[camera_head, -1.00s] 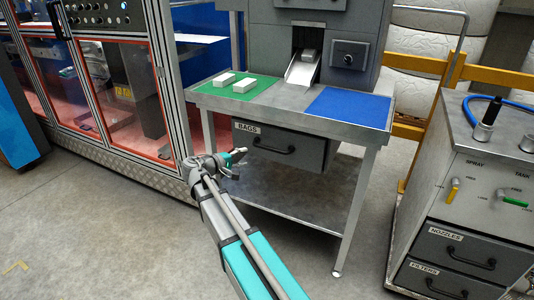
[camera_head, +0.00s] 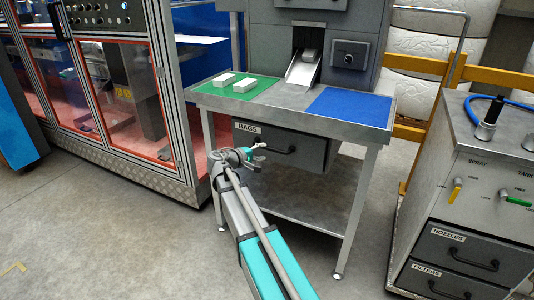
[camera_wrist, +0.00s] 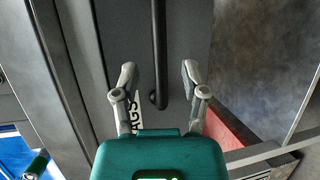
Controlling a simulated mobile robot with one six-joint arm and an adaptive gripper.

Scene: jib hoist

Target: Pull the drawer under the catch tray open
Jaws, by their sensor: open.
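The grey drawer (camera_head: 275,145) labelled BAGS hangs under the metal catch tray (camera_head: 292,112). It looks shut. Its black bar handle (camera_head: 272,149) runs across the front. In the head view my gripper (camera_head: 259,154) is in front of the drawer, near the handle's left end. In the wrist view my gripper (camera_wrist: 158,78) is open, with one finger on each side of the handle (camera_wrist: 159,45) in the picture, close to the handle's end. I cannot tell how far the fingertips are from the drawer front (camera_wrist: 190,35). Nothing is held.
White blocks lie on the green mat (camera_head: 236,88); a blue mat (camera_head: 349,106) is at right. A lower shelf (camera_head: 300,205) and table legs surround the drawer. A cabinet (camera_head: 475,200) stands at right, a framed enclosure (camera_head: 110,100) at left. Floor in front is clear.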

